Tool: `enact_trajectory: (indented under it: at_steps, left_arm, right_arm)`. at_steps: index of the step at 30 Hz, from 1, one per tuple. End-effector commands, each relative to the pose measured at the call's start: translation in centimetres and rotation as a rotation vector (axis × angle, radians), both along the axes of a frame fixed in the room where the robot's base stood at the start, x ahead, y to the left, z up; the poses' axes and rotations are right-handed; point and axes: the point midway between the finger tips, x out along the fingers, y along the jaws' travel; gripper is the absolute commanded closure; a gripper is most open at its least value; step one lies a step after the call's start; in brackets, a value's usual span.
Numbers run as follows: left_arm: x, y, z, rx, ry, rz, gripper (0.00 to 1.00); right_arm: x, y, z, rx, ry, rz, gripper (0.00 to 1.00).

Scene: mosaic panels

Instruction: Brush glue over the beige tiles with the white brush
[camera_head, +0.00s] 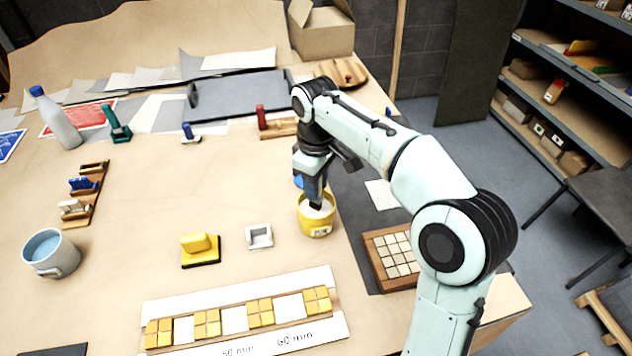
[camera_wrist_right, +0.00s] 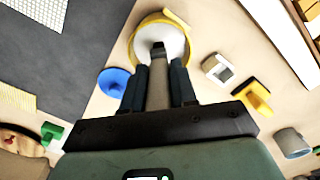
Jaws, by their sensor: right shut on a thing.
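My right gripper (camera_head: 314,192) points down over the yellow pot (camera_head: 316,226), which holds white glue. In the wrist view the gripper (camera_wrist_right: 160,92) is shut on the handle of a brush (camera_wrist_right: 157,76), which looks grey-beige there. The brush's dark lower end is over or in the white glue (camera_wrist_right: 168,40); its bristles are hidden, so I cannot tell how deep it is. The beige tiles (camera_head: 397,252) sit in rows in a wooden tray (camera_head: 381,281) right of the pot, partly behind my right arm. My left gripper is not in view.
A blue disc (camera_wrist_right: 113,82) lies beside the pot. A white square holder (camera_head: 259,237) and a yellow-handled float (camera_head: 200,248) stand to its left. A panel with yellow tiles (camera_head: 261,312) lies in front. A grey cup (camera_head: 51,254) stands far left.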

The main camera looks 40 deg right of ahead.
Motion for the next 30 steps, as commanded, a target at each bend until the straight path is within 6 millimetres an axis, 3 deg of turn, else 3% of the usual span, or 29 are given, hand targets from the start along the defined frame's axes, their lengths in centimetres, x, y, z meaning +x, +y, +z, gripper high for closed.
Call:
enact_trajectory:
  at_steps: [30]
  left_arm:
    - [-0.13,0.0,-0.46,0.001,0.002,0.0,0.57]
  right_arm:
    - [-0.03,-0.01,-0.75,0.0,0.001,0.0,1.0]
